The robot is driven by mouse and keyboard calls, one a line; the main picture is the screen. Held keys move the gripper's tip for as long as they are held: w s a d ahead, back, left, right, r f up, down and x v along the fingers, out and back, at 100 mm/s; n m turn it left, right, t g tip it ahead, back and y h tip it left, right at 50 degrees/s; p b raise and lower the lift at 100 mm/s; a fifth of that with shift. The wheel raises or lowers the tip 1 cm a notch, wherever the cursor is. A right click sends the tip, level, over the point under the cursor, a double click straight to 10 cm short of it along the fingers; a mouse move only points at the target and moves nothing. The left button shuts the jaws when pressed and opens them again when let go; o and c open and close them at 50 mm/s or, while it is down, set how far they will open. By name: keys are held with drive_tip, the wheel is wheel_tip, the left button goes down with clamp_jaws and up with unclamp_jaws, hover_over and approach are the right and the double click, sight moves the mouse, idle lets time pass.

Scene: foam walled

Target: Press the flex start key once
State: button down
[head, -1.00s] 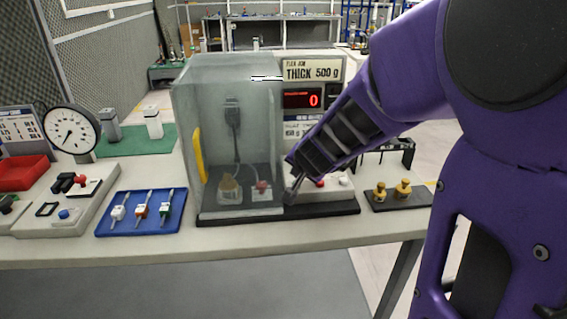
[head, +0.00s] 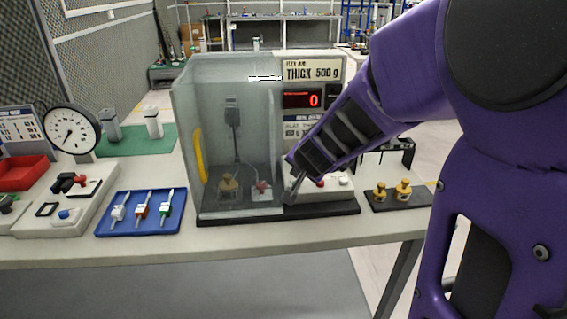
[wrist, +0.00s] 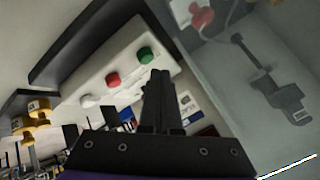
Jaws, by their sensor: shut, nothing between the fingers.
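The test machine's button base (head: 325,192) stands right of a clear-walled chamber. In the wrist view, it carries a green button (wrist: 145,55), a red button (wrist: 112,80) and a white button (wrist: 88,100) in a row. In the head view the red button (head: 320,182) and white button (head: 344,179) show, while my arm hides the green one. No key lettering is legible. My gripper (head: 294,190) is shut and empty, pointing down by the base's left end. In the wrist view my gripper (wrist: 158,78) is close to the green button; contact cannot be told.
The chamber (head: 205,75) holds a brass piece (head: 228,184) and a hanging grey probe (head: 233,112); a yellow handle (head: 200,156) is at its left. A red display (head: 302,99) reads 0. Brass weights (head: 403,188) stand at right. A blue tray (head: 108,230) and dial gauge (head: 70,130) are left.

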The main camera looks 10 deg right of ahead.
drive_tip(key=shift+d+f, duration=0.1)
drive_tip(key=shift+f, duration=0.25)
drive_tip(key=shift+f, duration=0.1)
idle(0.6)
